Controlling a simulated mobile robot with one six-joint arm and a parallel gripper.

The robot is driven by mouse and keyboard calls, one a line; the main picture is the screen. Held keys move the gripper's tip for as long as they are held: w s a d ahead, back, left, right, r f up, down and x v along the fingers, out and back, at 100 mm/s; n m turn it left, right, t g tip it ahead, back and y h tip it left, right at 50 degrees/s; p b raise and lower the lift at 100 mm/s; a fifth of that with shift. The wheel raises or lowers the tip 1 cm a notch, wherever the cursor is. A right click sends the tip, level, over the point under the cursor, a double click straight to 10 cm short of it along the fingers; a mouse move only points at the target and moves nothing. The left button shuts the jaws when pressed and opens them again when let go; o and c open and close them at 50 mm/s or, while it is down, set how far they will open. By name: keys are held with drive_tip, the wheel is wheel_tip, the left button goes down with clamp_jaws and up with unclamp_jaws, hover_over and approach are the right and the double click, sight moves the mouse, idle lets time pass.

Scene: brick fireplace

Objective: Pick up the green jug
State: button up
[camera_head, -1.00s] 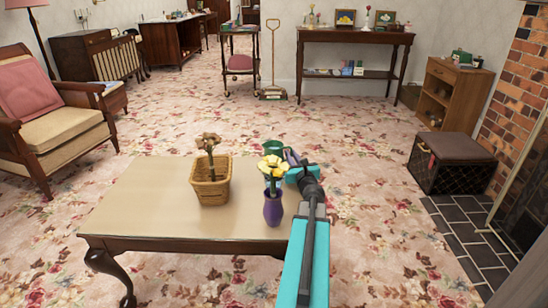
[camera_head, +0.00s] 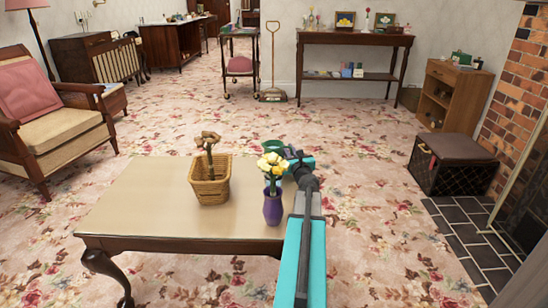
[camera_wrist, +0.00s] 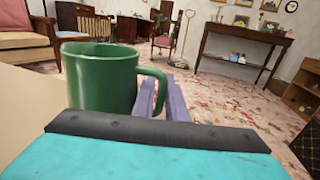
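The green jug (camera_wrist: 100,80) stands upright at the left of the wrist view, its handle curving out to the right. In the head view the jug (camera_head: 272,146) is at the far right corner of the coffee table (camera_head: 145,195), partly hidden by yellow flowers. My gripper's purple fingers (camera_wrist: 163,97) are at the jug's handle, just right of its body. They look slightly apart, with the lower part of the handle by the gap. Contact cannot be made out. In the head view my gripper (camera_head: 288,153) is right of the jug, its fingertips mostly hidden.
A purple vase (camera_head: 273,208) with yellow flowers stands close left of my arm. A wicker basket (camera_head: 210,182) with a brown flower is on the table's middle. An armchair (camera_head: 55,125) is at left, a dark box seat (camera_head: 450,165) at right. Carpet beyond the table is clear.

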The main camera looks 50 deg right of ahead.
idle(0.3)
clamp_jaws()
idle(1.2)
drive_tip(key=shift+r, duration=0.1)
idle(0.3)
drive_tip(key=shift+r+p, duration=0.85)
drive_tip(key=shift+r, duration=0.25)
drive_tip(key=s+d+r+p, duration=0.1)
drive_tip(key=s+p, duration=0.1)
drive_tip(key=s, duration=0.6)
drive_tip(key=s+d+r+p, duration=0.1)
drive_tip(key=s+d+p, duration=0.1)
drive_tip(key=s, duration=0.5)
drive_tip(key=shift+s+d+r+p, duration=0.25)
drive_tip(key=shift+s+r+p, duration=0.1)
drive_tip(key=shift+p, duration=0.5)
drive_tip(key=shift+r, duration=0.1)
